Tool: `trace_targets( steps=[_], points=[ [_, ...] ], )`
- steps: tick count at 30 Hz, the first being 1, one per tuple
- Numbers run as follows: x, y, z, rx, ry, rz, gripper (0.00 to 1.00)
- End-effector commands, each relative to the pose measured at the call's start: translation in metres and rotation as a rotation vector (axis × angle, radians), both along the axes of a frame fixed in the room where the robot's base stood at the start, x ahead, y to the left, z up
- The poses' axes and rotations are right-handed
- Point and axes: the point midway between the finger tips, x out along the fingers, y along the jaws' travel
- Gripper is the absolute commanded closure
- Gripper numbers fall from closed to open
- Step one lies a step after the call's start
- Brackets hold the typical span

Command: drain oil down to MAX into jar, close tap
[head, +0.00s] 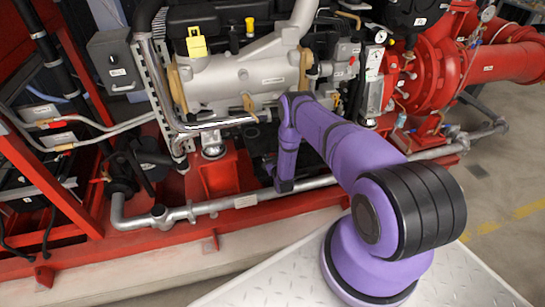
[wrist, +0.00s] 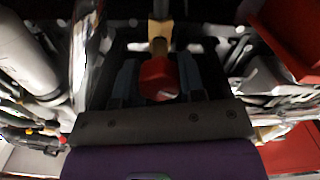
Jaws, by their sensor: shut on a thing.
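In the wrist view my gripper (wrist: 159,72) has its two blue-grey fingers on either side of a red tap handle (wrist: 158,78), and it is shut on it. A brass tap stem (wrist: 160,36) runs up from the red handle. In the head view my purple arm reaches to the engine's underside, and my gripper (head: 269,166) is a small dark shape there. The tap is hidden in that view. I cannot make out oil, a MAX mark or a jar under the tap. A small pale clear vessel (head: 400,121) stands by the red pump, too small to identify.
The engine (head: 245,75) fills the middle back of the head view. A grey pipe (head: 225,204) runs along the red base frame (head: 185,236) in front. The red pump (head: 430,65) is at right. Open floor (head: 500,205) lies at the right.

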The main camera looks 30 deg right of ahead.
Motion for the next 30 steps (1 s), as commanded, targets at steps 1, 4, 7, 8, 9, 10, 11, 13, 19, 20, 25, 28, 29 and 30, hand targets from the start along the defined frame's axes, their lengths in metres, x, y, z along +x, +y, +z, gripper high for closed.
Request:
trace_targets(
  steps=[1, 4, 7, 8, 9, 10, 11, 13, 19, 20, 25, 28, 29, 30],
  points=[
    [-0.0005, -0.0005, -0.0004, 0.044, -0.012, -0.001, 0.87],
    [-0.0006, -0.0006, -0.0004, 0.136, -0.038, -0.001, 0.87],
    [-0.0007, -0.0006, -0.0004, 0.227, -0.064, -0.001, 0.87],
    [-0.0008, -0.0008, -0.0004, 0.255, -0.073, -0.002, 0.87],
    [-0.0008, -0.0009, -0.0005, 0.291, -0.083, -0.002, 0.87],
    [-0.0008, -0.0009, -0.0005, 0.318, -0.091, -0.002, 0.87],
    [-0.0009, -0.0009, -0.0005, 0.345, -0.098, -0.001, 0.87],
    [-0.0009, -0.0011, -0.0006, 0.410, -0.117, -0.002, 0.87],
    [-0.0012, -0.0013, -0.0009, 0.590, -0.169, -0.002, 0.87],
    [-0.0012, -0.0011, -0.0008, 0.616, -0.176, -0.002, 0.87],
    [-0.0014, -0.0012, -0.0011, 0.750, -0.215, -0.002, 0.87],
    [-0.0015, -0.0016, -0.0012, 0.817, -0.234, -0.002, 0.87],
    [-0.0016, -0.0018, -0.0013, 0.835, -0.240, -0.003, 0.87],
    [-0.0015, -0.0017, -0.0013, 0.857, -0.245, -0.002, 0.87]
  ],
)
